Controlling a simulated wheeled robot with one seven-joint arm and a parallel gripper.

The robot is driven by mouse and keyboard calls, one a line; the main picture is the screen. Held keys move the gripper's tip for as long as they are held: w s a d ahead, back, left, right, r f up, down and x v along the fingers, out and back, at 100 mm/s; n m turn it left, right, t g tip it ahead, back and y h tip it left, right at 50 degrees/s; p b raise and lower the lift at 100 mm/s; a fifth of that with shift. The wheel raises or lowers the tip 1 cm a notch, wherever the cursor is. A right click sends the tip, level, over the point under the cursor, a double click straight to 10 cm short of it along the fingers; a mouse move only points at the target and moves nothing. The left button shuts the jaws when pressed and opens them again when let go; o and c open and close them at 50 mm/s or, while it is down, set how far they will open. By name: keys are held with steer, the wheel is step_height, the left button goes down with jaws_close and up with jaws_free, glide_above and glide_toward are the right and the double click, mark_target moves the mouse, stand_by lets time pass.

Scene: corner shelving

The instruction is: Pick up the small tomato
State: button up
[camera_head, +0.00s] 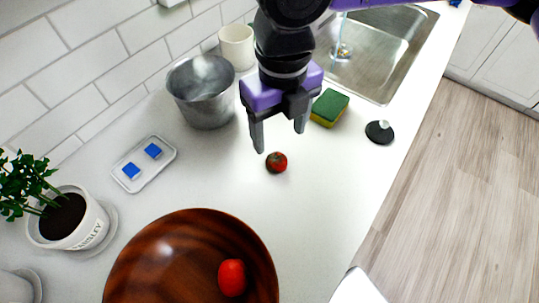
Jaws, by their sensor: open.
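A small red tomato (276,163) with a dark top lies on the white counter (310,215), near the middle of the view. My gripper (279,140) hangs over the counter with its two fingers apart and nothing between them. In the picture the fingertips are just above and to either side of the tomato; the exact height gap cannot be told. A second red, rounder-long item (232,278), which looks like a tomato, lies in the brown wooden bowl (135,268) at the bottom.
A metal pot (205,100) and a white cup (237,47) stand behind left of my gripper. A green and yellow sponge (329,107), a black lid-like disc (379,132) and the sink (375,50) are right. A small tray (143,180) and potted plant (75,225) are left.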

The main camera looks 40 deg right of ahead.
mark_target(277, 158)
steer(key=shift+s+a+f+p, duration=0.15)
steer(key=shift+f+p, duration=0.15)
steer(key=shift+f, duration=1.7)
steer(key=shift+a+f+p, duration=0.1)
steer(key=shift+f+p, duration=0.2)
steer(key=shift+f, duration=1.65)
steer(key=c, duration=1.4)
